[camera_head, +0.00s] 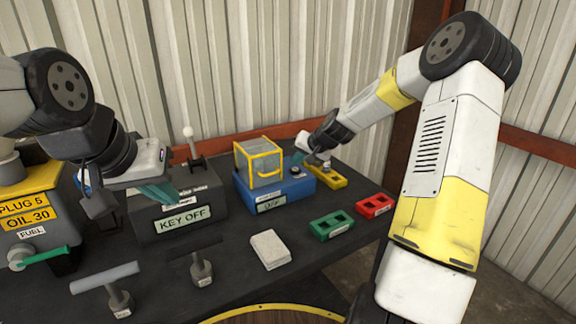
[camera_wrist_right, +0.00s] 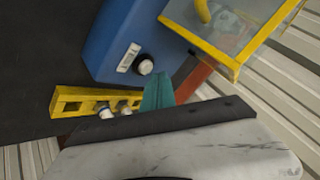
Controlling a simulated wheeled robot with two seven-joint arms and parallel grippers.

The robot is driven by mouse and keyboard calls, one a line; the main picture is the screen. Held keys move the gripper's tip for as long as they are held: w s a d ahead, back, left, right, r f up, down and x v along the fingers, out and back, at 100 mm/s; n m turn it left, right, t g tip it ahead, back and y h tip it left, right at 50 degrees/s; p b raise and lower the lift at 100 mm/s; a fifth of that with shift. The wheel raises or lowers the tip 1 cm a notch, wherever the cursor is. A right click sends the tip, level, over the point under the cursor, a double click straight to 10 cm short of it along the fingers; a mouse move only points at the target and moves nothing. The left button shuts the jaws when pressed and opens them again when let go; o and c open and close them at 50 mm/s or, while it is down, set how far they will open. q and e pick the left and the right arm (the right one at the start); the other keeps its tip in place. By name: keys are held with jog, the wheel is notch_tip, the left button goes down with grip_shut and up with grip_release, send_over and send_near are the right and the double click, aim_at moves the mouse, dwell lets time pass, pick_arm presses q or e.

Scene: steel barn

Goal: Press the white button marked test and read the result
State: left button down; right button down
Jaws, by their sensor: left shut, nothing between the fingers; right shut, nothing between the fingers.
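A blue box (camera_head: 292,192) on the dark bench bears a yellow-framed clear cover (camera_head: 258,165) and a front display (camera_head: 271,204) reading OFF. In the right wrist view, the blue box's side (camera_wrist_right: 112,35) has a small white label (camera_wrist_right: 128,57) beside a round white button (camera_wrist_right: 145,66) in a black ring; the label text is too small to read. My right gripper (camera_head: 299,157) is shut and empty at the box's right side; its teal fingertips (camera_wrist_right: 158,92) are close below the button, contact unclear. My left gripper (camera_head: 160,193) is shut and empty before the grey KEY OFF box (camera_head: 178,220).
A yellow holder (camera_head: 330,180) with small plugs lies right by the right gripper. Green (camera_head: 332,226) and red (camera_head: 374,206) holders and a white pad (camera_head: 270,249) lie in front. T-handled tools (camera_head: 105,278) and a yellow-grey unit (camera_head: 30,215) are left.

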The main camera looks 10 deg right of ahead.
aim_at(297, 170)
jog(key=shift+f, duration=0.3)
jog(key=shift+f, duration=0.4)
dwell(0.6)
jog(key=shift+r, duration=0.8)
jog(key=shift+r, duration=2.5)
